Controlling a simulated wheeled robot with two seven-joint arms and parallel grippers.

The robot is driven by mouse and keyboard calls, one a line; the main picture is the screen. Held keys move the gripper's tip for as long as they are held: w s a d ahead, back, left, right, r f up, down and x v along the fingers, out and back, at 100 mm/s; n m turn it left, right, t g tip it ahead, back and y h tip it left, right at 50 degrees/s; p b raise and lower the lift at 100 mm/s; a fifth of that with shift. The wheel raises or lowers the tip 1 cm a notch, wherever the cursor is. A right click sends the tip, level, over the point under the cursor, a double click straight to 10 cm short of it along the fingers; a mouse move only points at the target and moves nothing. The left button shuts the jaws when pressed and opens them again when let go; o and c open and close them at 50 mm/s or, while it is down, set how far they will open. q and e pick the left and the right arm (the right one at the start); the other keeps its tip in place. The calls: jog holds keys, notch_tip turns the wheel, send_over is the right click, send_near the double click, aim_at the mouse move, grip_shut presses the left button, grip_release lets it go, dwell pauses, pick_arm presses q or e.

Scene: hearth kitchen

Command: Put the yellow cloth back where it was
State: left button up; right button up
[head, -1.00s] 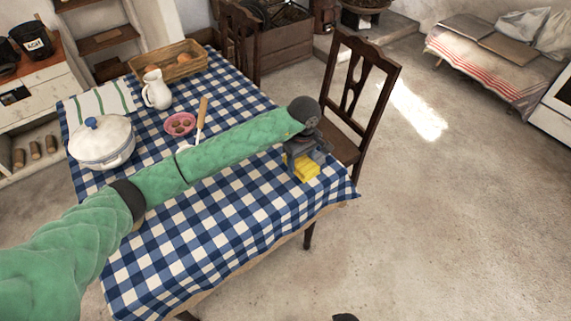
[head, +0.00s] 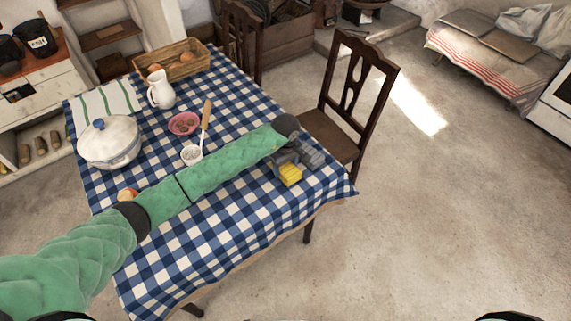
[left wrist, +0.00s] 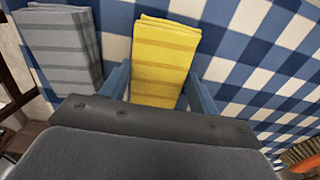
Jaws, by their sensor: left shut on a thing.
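The folded yellow cloth (head: 290,174) is near the right corner of the checked table. It also shows in the left wrist view (left wrist: 163,55), upright in the picture, with faint darker stripes. My left gripper (head: 284,167) is shut on it, one blue finger at each side. I cannot tell whether the cloth touches the tabletop. A folded grey cloth (head: 310,155) lies just beyond it, and the left wrist view shows this grey striped cloth (left wrist: 62,50) left of the yellow one, a small gap apart. My right gripper is not in view.
The table's blue checked tablecloth (head: 240,225) is bare near the front. A wooden chair (head: 355,95) is close behind the corner.

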pick_arm(q)
jog(key=shift+f, duration=0.2)
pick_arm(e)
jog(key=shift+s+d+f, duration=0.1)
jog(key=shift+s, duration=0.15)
pick_arm(q)
jog(key=shift+f, duration=0.1)
jog(key=shift+f, duration=0.1)
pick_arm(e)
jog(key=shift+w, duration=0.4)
pick_arm(q)
jog(key=o, duration=0.9)
jog(key=shift+o, duration=0.2)
jog(key=shift+r, duration=0.2)
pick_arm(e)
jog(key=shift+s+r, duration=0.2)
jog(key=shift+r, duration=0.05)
